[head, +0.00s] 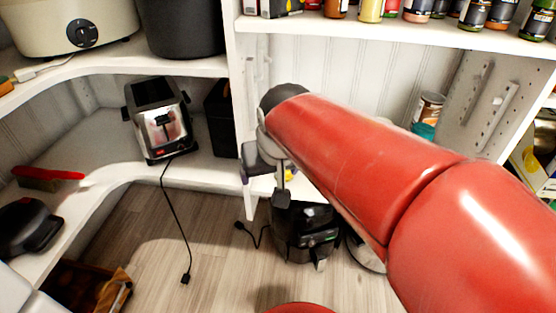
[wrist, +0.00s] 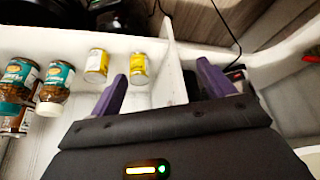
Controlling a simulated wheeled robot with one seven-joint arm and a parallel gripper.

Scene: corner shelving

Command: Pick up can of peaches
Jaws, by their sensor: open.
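My gripper (wrist: 161,74) is open in the wrist view, its two purple fingers spread wide with nothing held between them. Two small yellow-labelled cans stand on the white shelf to the left: one can (wrist: 97,64) left of the left finger and another can (wrist: 139,67) just beyond that fingertip. I cannot read their labels, so which is peaches is unclear. In the head view my gripper (head: 264,185) is low beside the shelf divider, partly hidden by my red arm. A bit of yellow (head: 289,175) shows just right of it.
Teal-labelled jars (wrist: 55,85) stand left of the cans. A can (head: 431,104) shows on the right shelf in the head view. A vertical white divider (head: 237,90) is close to my gripper. A toaster (head: 161,118) stands left; a black appliance (head: 304,235) sits below.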

